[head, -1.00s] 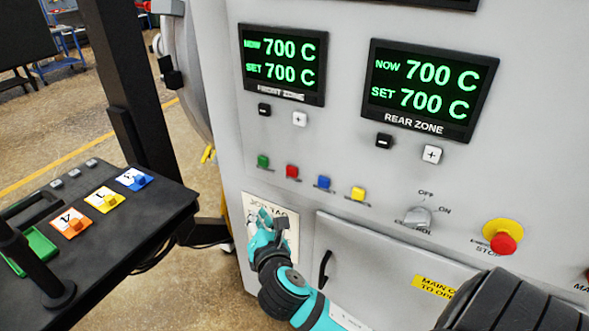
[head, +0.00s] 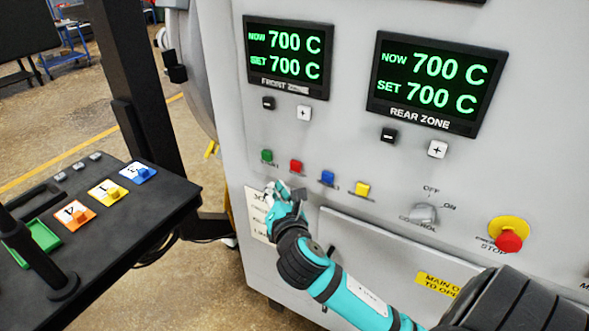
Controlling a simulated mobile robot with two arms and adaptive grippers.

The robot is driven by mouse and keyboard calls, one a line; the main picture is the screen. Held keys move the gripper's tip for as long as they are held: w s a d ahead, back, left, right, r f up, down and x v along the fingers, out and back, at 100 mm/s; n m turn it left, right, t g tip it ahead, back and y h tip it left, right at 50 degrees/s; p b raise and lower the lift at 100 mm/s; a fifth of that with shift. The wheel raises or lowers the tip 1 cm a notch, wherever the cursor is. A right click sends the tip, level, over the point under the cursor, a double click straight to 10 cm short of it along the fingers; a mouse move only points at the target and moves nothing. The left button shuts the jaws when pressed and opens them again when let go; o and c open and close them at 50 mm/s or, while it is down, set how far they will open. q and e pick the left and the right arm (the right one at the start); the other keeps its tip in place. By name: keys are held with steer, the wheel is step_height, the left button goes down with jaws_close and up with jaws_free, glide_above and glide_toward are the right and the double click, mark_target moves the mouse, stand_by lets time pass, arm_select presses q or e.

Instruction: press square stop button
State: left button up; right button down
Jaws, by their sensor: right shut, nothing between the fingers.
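A round red knob on a yellow base, marked STOP (head: 508,240), is farther right. My right gripper (head: 274,190) is shut and empty. It is just below the green and red buttons, in front of the white paper card, and appears apart from the buttons. My left gripper is not in view.
Two displays, front zone (head: 287,55) and rear zone (head: 437,82), sit above the buttons, with plus and minus keys below them. A control switch (head: 423,214) is right of the buttons. A black cart (head: 130,235) with coloured tags stands at the left.

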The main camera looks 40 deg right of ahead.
mark_target(296, 166)
steer(key=shift+w+d+p, duration=0.15)
steer(key=shift+w+d, duration=0.15)
steer(key=shift+d, duration=0.4)
steer(key=shift+w+d+p, duration=0.1)
steer(key=shift+w+d, duration=0.15)
steer(key=shift+d, duration=0.45)
steer(key=shift+w+d+p, duration=0.15)
steer(key=shift+w+d, duration=0.15)
steer(key=shift+d, duration=0.4)
steer(key=shift+w+d+p, duration=0.15)
steer(key=shift+d+p, duration=0.2)
steer(key=shift+d, duration=0.05)
steer(key=shift+w+d, duration=0.15)
steer(key=shift+d, duration=0.3)
stand_by(0.4)
stand_by(0.3)
steer(key=shift+s+a+p, duration=0.35)
steer(key=shift+a+p, duration=0.2)
steer(key=shift+a, duration=0.3)
